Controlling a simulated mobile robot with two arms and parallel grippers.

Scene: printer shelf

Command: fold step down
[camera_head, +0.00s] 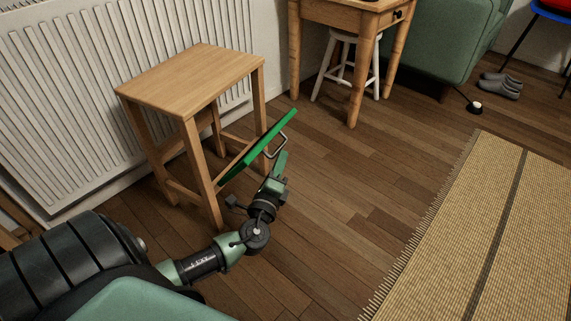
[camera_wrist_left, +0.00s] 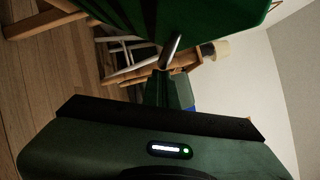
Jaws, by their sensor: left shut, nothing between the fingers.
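A wooden step stool (camera_head: 190,78) stands against the radiator. Its hinged step, with a green face (camera_head: 262,143), is tilted up at a slant on the stool's front right side. A metal loop handle (camera_head: 279,149) sticks out from the green face. My left gripper (camera_head: 281,160) is shut and empty, with its tips close to the handle at the step's outer side. In the left wrist view the green face (camera_wrist_left: 185,18) fills the top and the metal handle (camera_wrist_left: 170,50) ends close to my fingers (camera_wrist_left: 172,88). I cannot tell whether they touch.
A white radiator (camera_head: 70,90) stands behind the stool. A wooden table (camera_head: 350,15) with a white stool (camera_head: 345,70) under it is at the back. A woven rug (camera_head: 480,240) lies at right. Wooden floor (camera_head: 350,180) between is clear.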

